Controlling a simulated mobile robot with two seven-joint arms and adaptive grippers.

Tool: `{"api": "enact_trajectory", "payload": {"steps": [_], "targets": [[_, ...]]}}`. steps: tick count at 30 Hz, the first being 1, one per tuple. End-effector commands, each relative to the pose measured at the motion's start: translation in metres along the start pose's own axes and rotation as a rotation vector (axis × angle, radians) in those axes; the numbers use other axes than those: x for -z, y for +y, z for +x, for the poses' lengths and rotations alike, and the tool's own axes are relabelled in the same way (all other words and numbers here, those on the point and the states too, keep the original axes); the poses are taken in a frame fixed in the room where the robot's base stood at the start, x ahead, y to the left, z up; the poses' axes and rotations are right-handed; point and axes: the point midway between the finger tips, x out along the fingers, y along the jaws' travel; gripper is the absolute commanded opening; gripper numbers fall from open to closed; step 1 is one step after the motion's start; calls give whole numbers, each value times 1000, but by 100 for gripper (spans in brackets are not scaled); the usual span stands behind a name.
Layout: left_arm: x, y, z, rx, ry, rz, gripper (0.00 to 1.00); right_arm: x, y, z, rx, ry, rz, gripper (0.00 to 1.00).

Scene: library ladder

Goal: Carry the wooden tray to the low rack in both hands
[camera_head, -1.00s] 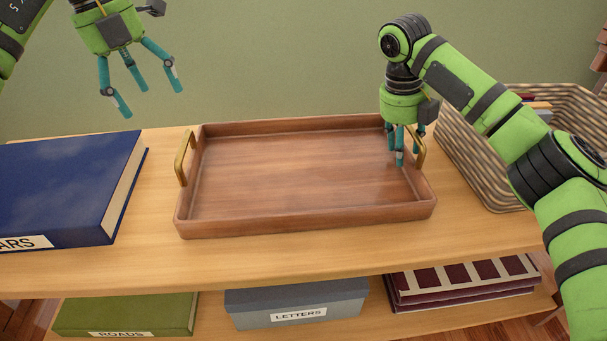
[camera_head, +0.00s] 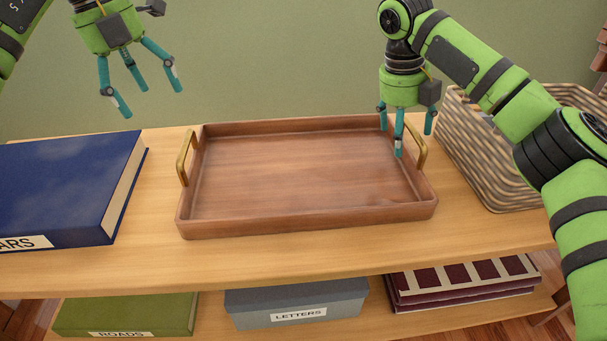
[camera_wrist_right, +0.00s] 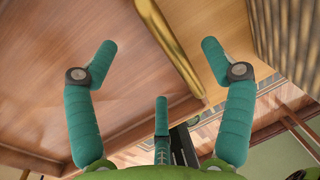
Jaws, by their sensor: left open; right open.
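The wooden tray (camera_head: 300,170) lies flat on the shelf top, with a brass handle at each end. My right gripper (camera_head: 405,130) is open above the tray's right end, by the right handle (camera_head: 421,148). In the right wrist view the brass handle (camera_wrist_right: 168,45) runs between the spread fingers (camera_wrist_right: 155,75), and no finger is closed on it. My left gripper (camera_head: 148,100) is open and empty in the air, up and left of the tray, apart from the left handle (camera_head: 183,157). I cannot tell which lower surface is the low rack.
A thick blue book (camera_head: 65,190) lies left of the tray. A striped basket (camera_head: 480,160) stands close on its right, beside my right arm. A lower shelf holds a green book (camera_head: 130,312), a grey letters box (camera_head: 300,303) and dark red albums (camera_head: 465,285).

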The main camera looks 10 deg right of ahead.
Motion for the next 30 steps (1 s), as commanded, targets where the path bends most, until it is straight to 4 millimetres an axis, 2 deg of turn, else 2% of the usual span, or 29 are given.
{"api": "enact_trajectory", "payload": {"steps": [1, 6, 12, 17, 30], "targets": [[0, 0, 0, 0, 0, 0, 83, -1, 0, -14, 2, -6, 0, 82], [0, 0, 0, 0, 0, 0, 83, -1, 0, -48, 2, -4, 0, 82], [0, 0, 0, 0, 0, 0, 83, 0, 0, -76, 1, -1, 0, 82], [0, 0, 0, 0, 0, 0, 83, 0, 0, -84, 0, 0, -1, 82], [0, 0, 0, 0, 0, 0, 83, 0, 0, -84, -1, 0, -1, 82]]}}
